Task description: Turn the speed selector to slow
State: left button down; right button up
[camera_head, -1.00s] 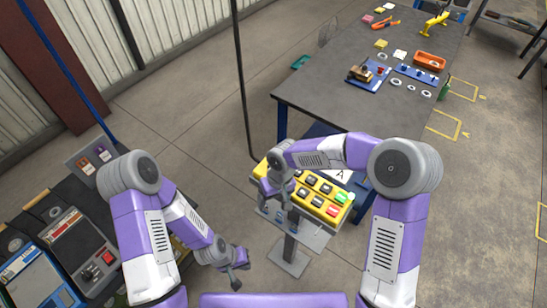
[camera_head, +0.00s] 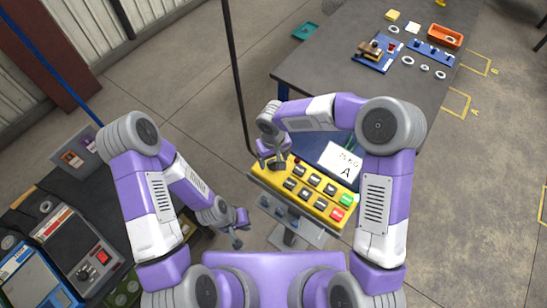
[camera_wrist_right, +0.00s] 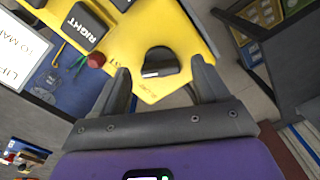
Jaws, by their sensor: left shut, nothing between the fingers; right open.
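The yellow control panel (camera_head: 318,196) stands in front of me on a post, with rows of dark buttons and green and red ones at its right end. In the right wrist view, a black knob (camera_wrist_right: 160,63), apparently the speed selector, sits at the panel's tapered end. Small lettering beside it is too small to read surely. My right gripper (camera_head: 273,163) is over the panel's left end and hides the knob in the head view. In the wrist view its open fingers (camera_wrist_right: 160,85) stand on either side of the knob, apart from it. My left gripper (camera_head: 238,238) is shut and empty, low left of the panel.
A white card marked A (camera_head: 341,161) is behind the panel. A small red button (camera_wrist_right: 97,60) is near the knob. A dark workbench (camera_head: 345,85) with trays stands behind. Consoles (camera_head: 80,248) stand at left. A thin black pole (camera_head: 236,75) rises close behind the panel's left end.

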jog(key=shift+s+f, duration=0.1)
jog(key=shift+f, duration=0.2)
